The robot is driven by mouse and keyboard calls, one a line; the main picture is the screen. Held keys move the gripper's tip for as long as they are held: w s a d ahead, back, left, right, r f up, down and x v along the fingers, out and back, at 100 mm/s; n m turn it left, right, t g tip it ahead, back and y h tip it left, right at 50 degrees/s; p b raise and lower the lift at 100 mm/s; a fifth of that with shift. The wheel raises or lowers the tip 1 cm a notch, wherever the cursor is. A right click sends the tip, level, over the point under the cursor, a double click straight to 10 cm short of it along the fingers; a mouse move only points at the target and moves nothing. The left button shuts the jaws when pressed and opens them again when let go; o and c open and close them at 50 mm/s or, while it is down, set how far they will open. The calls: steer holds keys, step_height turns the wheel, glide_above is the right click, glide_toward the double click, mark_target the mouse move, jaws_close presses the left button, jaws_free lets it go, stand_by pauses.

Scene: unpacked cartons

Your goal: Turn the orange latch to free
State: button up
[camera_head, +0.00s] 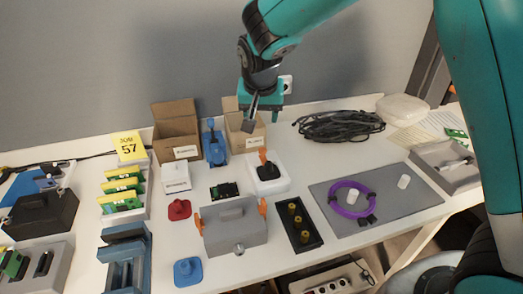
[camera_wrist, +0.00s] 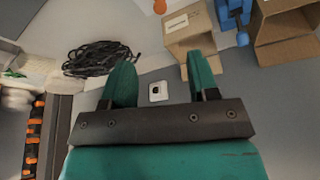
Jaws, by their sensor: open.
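An orange latch (camera_head: 263,156) stands on a black part on a white block (camera_head: 268,178) near the middle of the table. Two more orange latches sit at the left (camera_head: 199,222) and right (camera_head: 263,206) ends of a grey box (camera_head: 235,232) in front of it. My gripper (camera_head: 263,108) is in the air above the back of the table, by the small cardboard carton, apart from every latch. In the wrist view my gripper (camera_wrist: 160,72) has its green fingers spread with nothing between them. A small orange piece (camera_wrist: 160,6) shows at that view's top edge; I cannot tell which latch it is.
Two open cartons (camera_head: 177,130) and a blue clamp-like tool (camera_head: 214,143) stand behind the latch. A black cable coil (camera_head: 340,126) lies at the back right. A grey mat (camera_head: 400,207) with a purple ring (camera_head: 351,199) is at the right. A black tray (camera_head: 299,222) is in front.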

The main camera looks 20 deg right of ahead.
mark_target(263, 150)
steer(key=shift+m+h, duration=0.3)
steer(key=shift+m, duration=0.1)
steer(key=x, duration=0.6)
steer(key=w+p+x, duration=0.1)
steer(key=x, duration=0.5)
steer(key=p+x, duration=0.1)
steer(key=x, duration=0.6)
steer(key=shift+w+a+r, duration=0.1)
steer(key=shift+w+r, duration=0.05)
steer(key=shift+r, duration=0.1)
steer(key=c, duration=0.9)
